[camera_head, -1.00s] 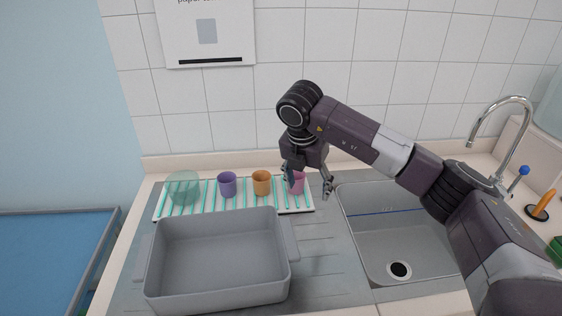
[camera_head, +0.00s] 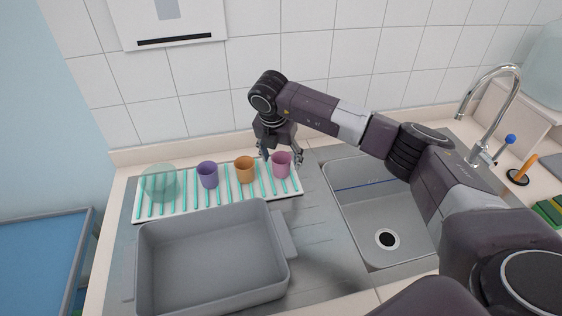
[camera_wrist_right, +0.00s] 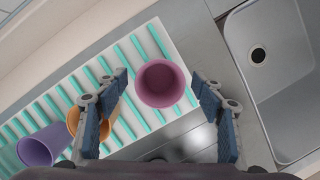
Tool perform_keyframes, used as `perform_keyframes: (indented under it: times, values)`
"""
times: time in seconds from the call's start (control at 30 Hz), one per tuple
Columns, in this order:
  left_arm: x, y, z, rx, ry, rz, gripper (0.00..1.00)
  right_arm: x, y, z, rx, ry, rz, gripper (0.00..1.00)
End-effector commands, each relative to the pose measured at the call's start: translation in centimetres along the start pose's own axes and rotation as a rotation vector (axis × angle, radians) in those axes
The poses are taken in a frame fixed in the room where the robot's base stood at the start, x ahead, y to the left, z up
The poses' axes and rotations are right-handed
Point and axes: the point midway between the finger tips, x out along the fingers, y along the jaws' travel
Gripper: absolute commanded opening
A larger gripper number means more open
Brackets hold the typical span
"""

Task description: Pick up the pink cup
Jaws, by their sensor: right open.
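The pink cup (camera_head: 281,165) stands at the right end of the white and teal drying rack (camera_head: 150,211). My right gripper (camera_head: 280,160) is open around the cup's upper part, with a finger on either side. In the right wrist view the pink cup (camera_wrist_right: 161,84) shows its open mouth between the two blue-padded fingers of the right gripper (camera_wrist_right: 163,110). A gap shows between the cup and each finger, so it is not gripped. My left gripper is not in view.
An orange cup (camera_head: 245,170), a purple cup (camera_head: 208,175) and a clear green bowl (camera_head: 159,182) stand left of the pink cup. A grey basin (camera_head: 205,255) sits in front of the rack. The sink (camera_head: 380,215) and faucet (camera_head: 497,112) are to the right.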

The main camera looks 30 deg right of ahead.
Motion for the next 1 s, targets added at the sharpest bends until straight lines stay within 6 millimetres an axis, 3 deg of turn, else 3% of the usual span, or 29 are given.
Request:
perform_keyframes:
  times: [0.13,0.3,0.63,1.0]
  values:
    - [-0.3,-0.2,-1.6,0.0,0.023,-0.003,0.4,0.8,0.0,0.0,0.0,0.0,0.0,0.62]
    - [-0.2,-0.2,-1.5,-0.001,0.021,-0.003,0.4,0.9,0.0,0.0,0.0,0.0,0.001,0.62]
    - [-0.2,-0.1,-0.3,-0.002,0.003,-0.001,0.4,0.8,0.0,0.0,-0.001,0.0,0.001,0.29]
    - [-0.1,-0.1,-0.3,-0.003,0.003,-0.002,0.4,0.6,0.1,0.0,0.0,-0.001,0.002,0.28]
